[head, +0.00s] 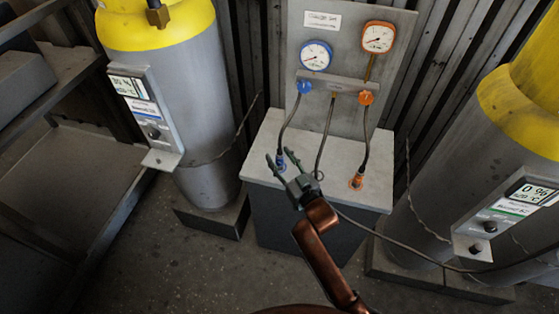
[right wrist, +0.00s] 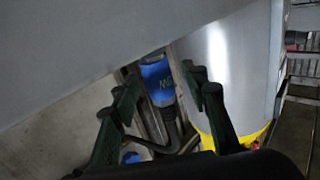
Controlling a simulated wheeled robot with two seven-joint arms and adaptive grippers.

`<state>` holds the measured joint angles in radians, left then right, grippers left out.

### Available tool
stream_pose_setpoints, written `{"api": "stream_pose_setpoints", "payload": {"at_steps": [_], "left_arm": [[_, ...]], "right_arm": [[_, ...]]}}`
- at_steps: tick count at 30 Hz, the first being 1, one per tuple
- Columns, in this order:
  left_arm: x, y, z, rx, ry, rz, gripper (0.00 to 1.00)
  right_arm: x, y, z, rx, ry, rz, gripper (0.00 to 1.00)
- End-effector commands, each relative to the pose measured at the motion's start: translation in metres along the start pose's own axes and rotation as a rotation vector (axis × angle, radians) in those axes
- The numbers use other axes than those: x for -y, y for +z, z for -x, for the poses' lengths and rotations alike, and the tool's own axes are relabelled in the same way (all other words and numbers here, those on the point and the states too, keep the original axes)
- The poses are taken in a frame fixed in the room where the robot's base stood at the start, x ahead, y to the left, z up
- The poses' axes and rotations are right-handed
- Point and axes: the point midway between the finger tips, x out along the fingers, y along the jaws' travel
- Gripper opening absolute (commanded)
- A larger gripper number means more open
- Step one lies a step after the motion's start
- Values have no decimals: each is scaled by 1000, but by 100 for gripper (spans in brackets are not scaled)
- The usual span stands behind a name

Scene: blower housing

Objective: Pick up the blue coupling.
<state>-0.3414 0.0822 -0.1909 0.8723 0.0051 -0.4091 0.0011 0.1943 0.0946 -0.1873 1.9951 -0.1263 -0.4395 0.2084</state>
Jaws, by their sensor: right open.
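The blue coupling (head: 281,164) stands on the grey bench top in the head view, at the lower end of a dark hose. My right gripper (head: 279,157) is open, with a finger on either side of the coupling in the head view. It also shows in the right wrist view (right wrist: 162,78), its two dark fingers apart. I cannot tell whether either finger touches the coupling. My left gripper is not in view.
An orange coupling (head: 356,181) stands on the bench (head: 262,147) to the right. Behind are a blue gauge (head: 316,55) and an orange gauge (head: 378,37) on a panel, with hanging hoses. Grey cylinders with yellow tops (head: 190,100) (head: 500,150) flank the bench.

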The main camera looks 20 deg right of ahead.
Motion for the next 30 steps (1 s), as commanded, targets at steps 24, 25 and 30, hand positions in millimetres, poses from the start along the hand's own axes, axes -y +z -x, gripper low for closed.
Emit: {"api": "stream_pose_setpoints", "payload": {"at_steps": [24, 25, 30], "left_arm": [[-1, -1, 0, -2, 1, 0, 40], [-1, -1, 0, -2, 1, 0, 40], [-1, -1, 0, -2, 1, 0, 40]], "right_arm": [[1, 0, 0, 0, -1, -1, 0], [1, 0, 0, 0, -1, -1, 0], [1, -1, 0, -1, -2, 0, 0]]}}
